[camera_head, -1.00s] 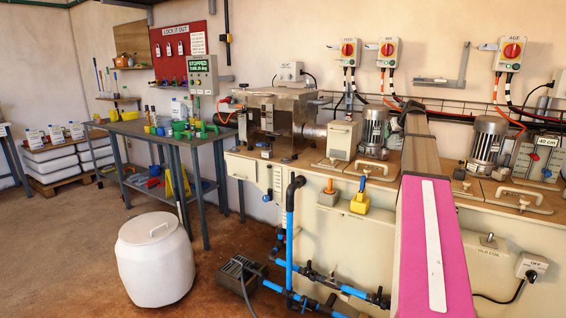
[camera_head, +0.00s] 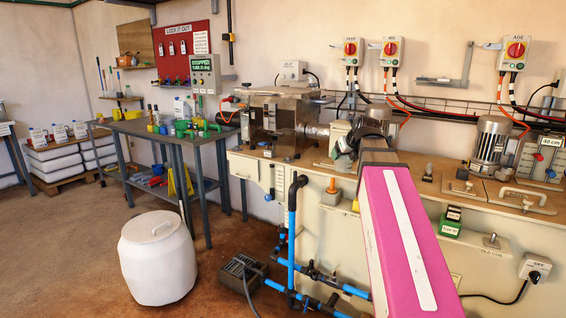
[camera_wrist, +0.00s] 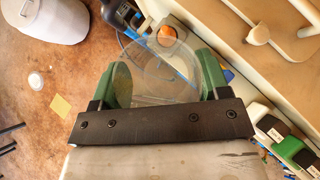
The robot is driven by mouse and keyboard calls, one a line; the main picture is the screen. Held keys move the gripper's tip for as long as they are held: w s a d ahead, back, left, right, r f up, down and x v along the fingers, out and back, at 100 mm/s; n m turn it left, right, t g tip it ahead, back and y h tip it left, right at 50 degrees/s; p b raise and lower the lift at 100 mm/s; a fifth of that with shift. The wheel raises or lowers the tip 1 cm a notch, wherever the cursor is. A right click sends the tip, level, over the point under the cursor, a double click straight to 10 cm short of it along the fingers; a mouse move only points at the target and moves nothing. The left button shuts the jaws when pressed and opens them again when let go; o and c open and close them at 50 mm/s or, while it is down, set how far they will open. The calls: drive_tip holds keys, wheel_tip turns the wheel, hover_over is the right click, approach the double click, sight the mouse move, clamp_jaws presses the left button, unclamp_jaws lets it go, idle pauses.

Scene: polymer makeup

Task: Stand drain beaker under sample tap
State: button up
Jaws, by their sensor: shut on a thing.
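The clear, see-through drain beaker (camera_wrist: 160,75) is between the green pads of my gripper (camera_wrist: 166,82) in the wrist view. My gripper is shut on it, with one pad on each side. The beaker is held above the floor, close to the front of the cream bench. In the head view my pink arm covers part of the bench front, and I cannot make out the beaker there. An orange-handled fitting (camera_head: 333,187) stands on the bench front; an orange knob (camera_wrist: 166,36) shows just beyond the beaker in the wrist view. I cannot tell which fitting is the sample tap.
Blue and black pipes (camera_head: 291,235) run down and along the floor before the bench. A white drum (camera_head: 156,258) and a dark floor unit (camera_head: 242,273) stand to the left. Open floor lies at left.

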drive_tip(key=s+a, duration=0.3)
drive_tip(key=s, duration=0.1)
drive_tip(key=shift+s+a+f, duration=0.1)
drive_tip(key=shift+a+f, duration=0.2)
drive_tip(key=shift+f, duration=0.05)
drive_tip(key=shift+a, duration=0.1)
